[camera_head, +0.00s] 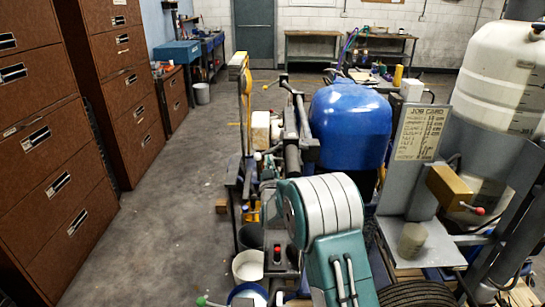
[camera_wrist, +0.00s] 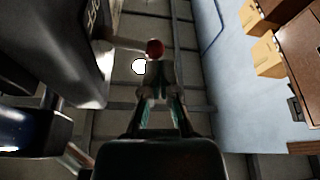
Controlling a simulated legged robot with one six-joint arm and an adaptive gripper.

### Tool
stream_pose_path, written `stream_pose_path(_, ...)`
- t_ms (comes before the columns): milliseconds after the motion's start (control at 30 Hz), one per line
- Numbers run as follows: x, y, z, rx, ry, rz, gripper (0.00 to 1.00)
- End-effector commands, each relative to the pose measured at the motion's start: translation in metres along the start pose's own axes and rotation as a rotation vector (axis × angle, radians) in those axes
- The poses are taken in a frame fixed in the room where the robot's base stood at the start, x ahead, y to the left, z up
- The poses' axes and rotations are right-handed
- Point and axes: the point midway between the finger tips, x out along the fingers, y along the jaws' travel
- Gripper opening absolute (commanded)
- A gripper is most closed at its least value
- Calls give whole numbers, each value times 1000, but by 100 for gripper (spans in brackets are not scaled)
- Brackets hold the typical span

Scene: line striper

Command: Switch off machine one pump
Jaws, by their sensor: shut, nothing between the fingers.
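The striping machine stands in the middle and right of the head view, with a blue rounded cover (camera_head: 350,122). A tan box (camera_head: 449,187) at its right carries a lever with a red knob (camera_head: 478,210). A small red-topped control (camera_head: 277,250) sits lower on its left side. I cannot tell which control is the pump's. In the wrist view my gripper (camera_wrist: 159,72) is shut and empty. Its fingertips appear close beside a red knob (camera_wrist: 155,48) on a pale lever; contact is unclear. My gripper cannot be made out in the head view.
A job card board (camera_head: 420,133) stands upright above a shelf with a grey cup (camera_head: 412,240). A large white tank (camera_head: 500,80) is at the right. Brown drawer cabinets (camera_head: 40,150) line the left. The floor aisle (camera_head: 165,215) between is clear.

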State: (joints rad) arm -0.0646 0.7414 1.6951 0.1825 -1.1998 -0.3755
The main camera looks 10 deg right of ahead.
Motion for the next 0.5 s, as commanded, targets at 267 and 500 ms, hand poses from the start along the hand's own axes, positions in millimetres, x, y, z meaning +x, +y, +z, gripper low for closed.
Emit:
stream_pose_path(267,-3,-4,10,-205,-3,-71,0)
stream_pose_path(500,-5,-5,14,-309,-2,-106,0)
